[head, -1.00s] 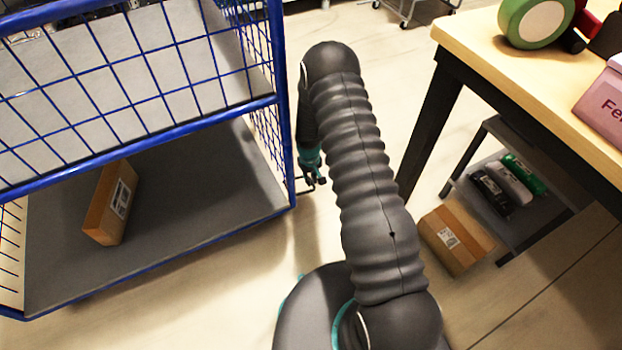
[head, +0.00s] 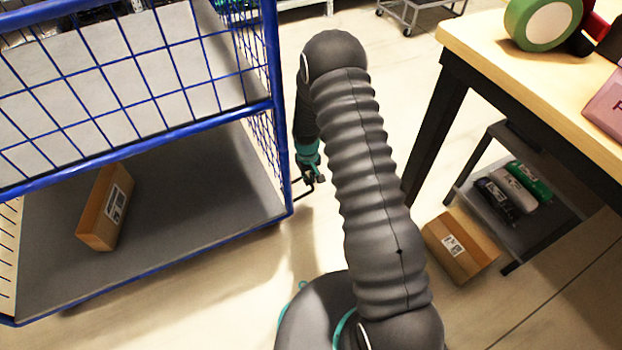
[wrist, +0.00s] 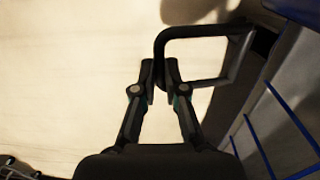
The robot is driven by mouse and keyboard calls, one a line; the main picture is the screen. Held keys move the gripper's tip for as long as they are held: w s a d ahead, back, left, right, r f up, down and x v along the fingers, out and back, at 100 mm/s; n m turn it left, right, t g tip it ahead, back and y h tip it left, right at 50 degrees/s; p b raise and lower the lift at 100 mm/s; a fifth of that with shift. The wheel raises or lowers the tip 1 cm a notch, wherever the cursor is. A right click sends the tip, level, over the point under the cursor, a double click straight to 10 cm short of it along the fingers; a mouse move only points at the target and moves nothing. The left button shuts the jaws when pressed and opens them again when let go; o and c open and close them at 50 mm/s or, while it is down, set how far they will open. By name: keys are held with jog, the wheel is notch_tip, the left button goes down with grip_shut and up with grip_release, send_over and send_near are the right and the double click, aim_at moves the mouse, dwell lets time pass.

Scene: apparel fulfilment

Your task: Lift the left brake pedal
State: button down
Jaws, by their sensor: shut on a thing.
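The left brake pedal is a black, squared loop-shaped bar (wrist: 198,32) at the top middle of the wrist view, beside the blue cart. My gripper (wrist: 166,80) is shut on the left side of this loop, with its two fingers close together around the bar. In the head view my gripper (head: 315,178) is small and low at the lower right corner of the blue wire cart (head: 284,160). A thin dark part of the pedal (head: 303,192) shows there between gripper and cart. The finger contact is too small to see well in the head view.
A cardboard box (head: 106,208) lies on the cart's grey lower deck. At right stands a wooden-topped table (head: 480,50) with a green tape roll (head: 541,22). Under it are a grey shelf (head: 530,225) and another box (head: 460,245). Pale floor lies between cart and table.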

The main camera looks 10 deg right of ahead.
jog(key=shift+w+d+r, duration=0.1)
dwell(0.4)
jog(key=c, duration=1.2)
grip_release()
jog(key=shift+d, duration=0.1)
notch_tip(320, 180, up, 12)
jog(key=shift+a, duration=0.3)
